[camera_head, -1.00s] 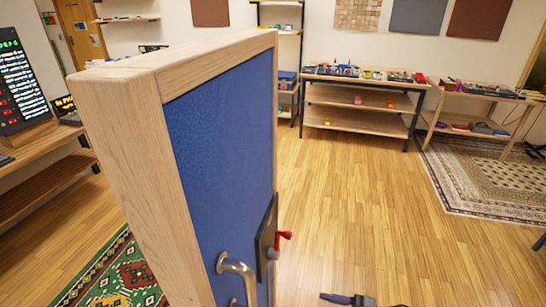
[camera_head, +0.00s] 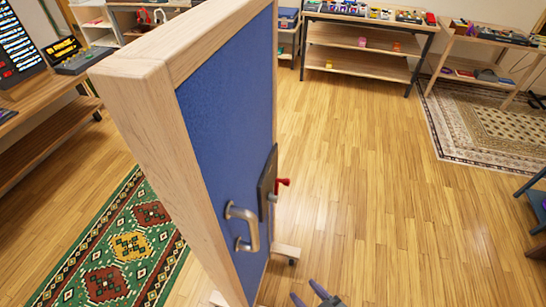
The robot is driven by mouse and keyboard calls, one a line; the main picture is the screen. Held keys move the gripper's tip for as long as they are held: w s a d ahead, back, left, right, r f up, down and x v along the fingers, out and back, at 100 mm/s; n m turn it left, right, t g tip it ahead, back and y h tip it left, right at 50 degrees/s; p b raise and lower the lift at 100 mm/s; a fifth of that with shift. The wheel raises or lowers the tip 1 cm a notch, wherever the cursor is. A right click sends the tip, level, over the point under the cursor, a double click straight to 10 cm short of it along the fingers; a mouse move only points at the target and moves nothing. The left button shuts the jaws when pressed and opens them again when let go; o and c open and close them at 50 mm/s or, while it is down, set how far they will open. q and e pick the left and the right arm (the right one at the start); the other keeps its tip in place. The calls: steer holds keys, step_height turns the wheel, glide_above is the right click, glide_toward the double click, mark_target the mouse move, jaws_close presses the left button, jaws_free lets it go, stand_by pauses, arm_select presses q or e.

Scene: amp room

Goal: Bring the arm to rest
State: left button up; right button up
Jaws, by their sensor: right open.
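My right gripper (camera_head: 307,293) shows only at the bottom edge, right of the blue panel. Its two dark fingertips are apart and point up in the picture, with nothing seen between them. The rest of my right arm is out of frame. My left gripper is not in view.
A tall wood-framed blue panel (camera_head: 225,125) stands close in front, with a metal handle (camera_head: 243,225) and a red knob (camera_head: 283,182). A green patterned rug (camera_head: 128,243) lies left. Shelves (camera_head: 358,65) stand at the back. The wooden floor right of the panel is open.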

steer(key=s+d+r+m+g+h+p, duration=0.1)
steer(key=s+d+m+g+h, duration=0.3)
steer(key=s+d+g+h, duration=0.6)
step_height(320, 180, up, 37)
steer(key=d+t+y+p, duration=0.2)
steer(key=d+p, duration=0.1)
steer(key=p, duration=3.4)
steer(key=shift+s+r+y, duration=0.15)
steer(key=shift+s+y, duration=0.15)
steer(key=shift+y, duration=0.1)
step_height(320, 180, down, 58)
steer(key=b, duration=5.8)
steer(key=shift+f, duration=0.25)
